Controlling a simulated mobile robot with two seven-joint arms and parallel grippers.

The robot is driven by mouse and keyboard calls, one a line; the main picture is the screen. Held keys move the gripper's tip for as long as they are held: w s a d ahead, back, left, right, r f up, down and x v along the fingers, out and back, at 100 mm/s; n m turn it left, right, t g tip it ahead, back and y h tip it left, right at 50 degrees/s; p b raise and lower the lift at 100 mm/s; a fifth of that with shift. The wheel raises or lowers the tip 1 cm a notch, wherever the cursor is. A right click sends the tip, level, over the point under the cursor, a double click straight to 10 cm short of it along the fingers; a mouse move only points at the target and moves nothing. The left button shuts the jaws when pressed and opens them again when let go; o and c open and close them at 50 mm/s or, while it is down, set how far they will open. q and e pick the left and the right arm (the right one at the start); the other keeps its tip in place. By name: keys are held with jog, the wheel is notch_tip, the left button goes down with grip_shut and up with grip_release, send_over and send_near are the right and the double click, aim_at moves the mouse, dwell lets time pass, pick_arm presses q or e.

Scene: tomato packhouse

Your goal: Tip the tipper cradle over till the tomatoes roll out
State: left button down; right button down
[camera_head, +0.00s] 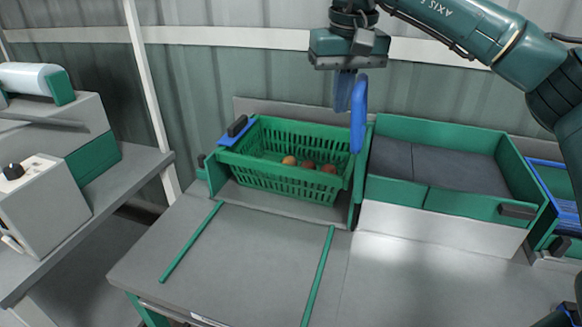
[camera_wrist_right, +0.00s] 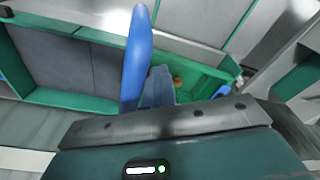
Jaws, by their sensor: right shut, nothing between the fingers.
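The tipper cradle (camera_head: 213,176) stands at the back of the grey bench. It holds a green slatted crate (camera_head: 275,183) that looks roughly level. A few reddish tomatoes (camera_head: 308,164) lie inside the crate; some also show in the right wrist view (camera_wrist_right: 178,82). A long blue upright bar (camera_head: 358,115) stands at the cradle's right side; it also shows in the right wrist view (camera_wrist_right: 136,55). My right gripper (camera_head: 344,105) points down just left of this bar, fingers shut and empty. Whether they touch the bar I cannot tell. My left gripper is out of view.
Right of the cradle is a green-walled tray (camera_head: 440,125) with a dark grey floor, empty. Two green strips (camera_head: 318,275) run along the otherwise clear bench front. A grey machine (camera_head: 45,150) stands at the left. A blue-rimmed crate (camera_head: 560,185) is at the far right.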

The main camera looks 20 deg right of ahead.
jog(key=shift+s+d+f+b, duration=0.1)
jog(key=shift+s+d+b, duration=0.05)
jog(key=shift+s+d, duration=0.7)
jog(key=shift+s+d+b, duration=0.15)
jog(key=shift+s+d, duration=0.45)
jog(key=shift+d, duration=0.4)
jog(key=shift+s+d+f+b, duration=0.15)
jog(key=shift+s+d+b, duration=0.1)
jog(key=shift+s+d, duration=0.6)
jog(key=shift+s+d+f+b, duration=0.2)
jog(key=shift+s+d, duration=0.3)
jog(key=shift+d, duration=0.55)
jog(key=shift+s+d+f+b, duration=0.3)
jog(key=shift+s+d, duration=0.35)
jog(key=shift+d, duration=0.25)
jog(key=shift+s+d+f+b, duration=0.15)
jog(key=shift+s+d+f, duration=0.15)
jog(key=shift+s+d, duration=0.45)
jog(key=shift+w+d, duration=0.1)
